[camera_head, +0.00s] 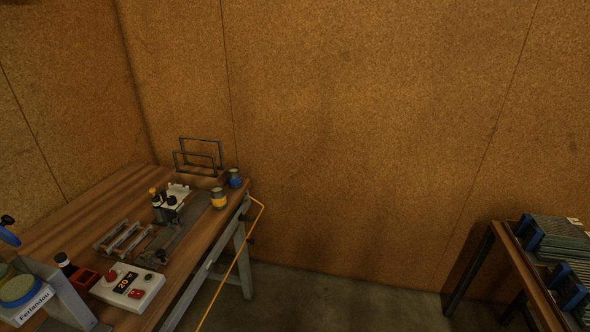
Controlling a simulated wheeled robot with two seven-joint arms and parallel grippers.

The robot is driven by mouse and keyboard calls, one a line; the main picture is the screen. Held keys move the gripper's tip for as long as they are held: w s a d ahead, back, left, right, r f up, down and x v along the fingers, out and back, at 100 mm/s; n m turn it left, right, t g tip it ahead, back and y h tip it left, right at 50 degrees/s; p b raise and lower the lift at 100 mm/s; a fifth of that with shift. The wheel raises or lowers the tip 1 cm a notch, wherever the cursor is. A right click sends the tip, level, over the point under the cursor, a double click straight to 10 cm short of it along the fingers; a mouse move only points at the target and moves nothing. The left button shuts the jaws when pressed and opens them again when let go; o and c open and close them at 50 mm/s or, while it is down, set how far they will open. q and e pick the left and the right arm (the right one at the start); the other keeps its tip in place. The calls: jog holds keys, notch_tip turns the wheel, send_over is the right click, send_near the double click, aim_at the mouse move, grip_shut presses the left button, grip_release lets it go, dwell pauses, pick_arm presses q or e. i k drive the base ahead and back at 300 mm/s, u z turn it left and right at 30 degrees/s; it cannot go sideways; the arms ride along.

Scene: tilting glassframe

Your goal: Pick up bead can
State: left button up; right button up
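Two small cans stand near the far right corner of the wooden workbench (118,184). One can (219,199) has a yellow band and a greyish top. The other can (235,178), just behind it to the right, is blue with a greyish top. I cannot tell which of them is the bead can. Both look upright and apart from each other. Neither my left nor my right gripper is in view.
A fixture with metal bars (124,238), wire frames (198,153) and a control box (127,287) occupy the bench. A yellow line (237,262) runs beside its right edge. A second table (526,270) holds blue-ended stacks (555,235). Open floor lies between.

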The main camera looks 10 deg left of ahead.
aim_at(234, 176)
jog(key=z, duration=0.75)
jog(key=i, duration=0.95)
jog(key=z, duration=0.4)
jog(key=i, duration=0.95)
jog(key=u, duration=0.3)
